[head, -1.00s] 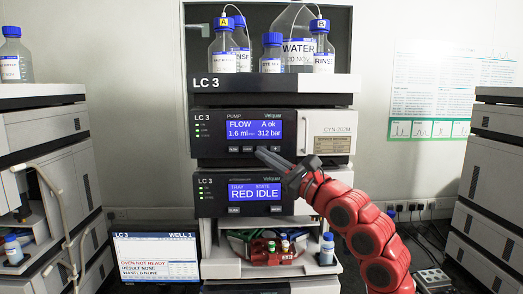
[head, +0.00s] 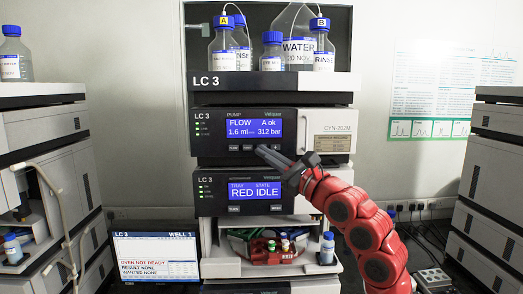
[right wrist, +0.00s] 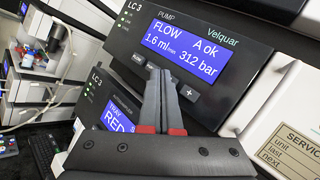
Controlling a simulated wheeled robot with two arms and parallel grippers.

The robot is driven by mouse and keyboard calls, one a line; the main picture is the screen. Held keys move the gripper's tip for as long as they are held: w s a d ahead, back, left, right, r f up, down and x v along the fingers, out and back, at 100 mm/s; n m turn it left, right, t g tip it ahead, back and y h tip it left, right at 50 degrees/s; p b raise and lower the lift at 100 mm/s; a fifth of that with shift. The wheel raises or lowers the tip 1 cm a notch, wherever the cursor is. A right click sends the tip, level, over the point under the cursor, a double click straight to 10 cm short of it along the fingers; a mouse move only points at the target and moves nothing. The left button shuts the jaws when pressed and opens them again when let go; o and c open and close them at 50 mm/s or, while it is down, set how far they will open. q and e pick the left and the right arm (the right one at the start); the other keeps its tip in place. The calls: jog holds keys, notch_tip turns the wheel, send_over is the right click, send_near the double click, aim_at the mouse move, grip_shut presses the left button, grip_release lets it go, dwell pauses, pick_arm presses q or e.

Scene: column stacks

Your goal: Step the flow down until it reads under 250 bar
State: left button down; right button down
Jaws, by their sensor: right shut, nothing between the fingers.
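The pump module (head: 209,131) of the LC 3 stack has a blue display (head: 254,128) reading FLOW 1.6 ml/min, A ok, 312 bar. The same display shows in the right wrist view (right wrist: 190,45). A row of small buttons lies under it; the plus button (right wrist: 189,92) is at the right end. My right gripper (head: 262,150) is shut and empty, with its fingertips at the button row, left of the plus button. The fingers hide the button behind them, and I cannot tell whether they touch it. My left gripper is not in view.
Below the pump, another module's display (head: 254,191) reads TRAY RED, STATE IDLE. Capped bottles (head: 222,50) stand on top of the stack. A monitor (head: 156,257) at lower left reads OVEN NOT READY. Other stacks stand at left and right.

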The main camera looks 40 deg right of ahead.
jog(key=shift+w+d, duration=0.2)
jog(key=shift+w, duration=0.15)
dwell(0.7)
jog(key=shift+s, duration=0.1)
jog(key=shift+s+a+b, duration=0.45)
jog(key=shift+s, duration=0.15)
dwell(0.3)
jog(key=s+a+b, duration=0.1)
jog(key=s+b, duration=0.1)
jog(key=s, duration=0.1)
jog(key=s+a+b, duration=0.1)
jog(key=shift+s+a, duration=0.15)
jog(key=shift+a, duration=0.15)
dwell(0.8)
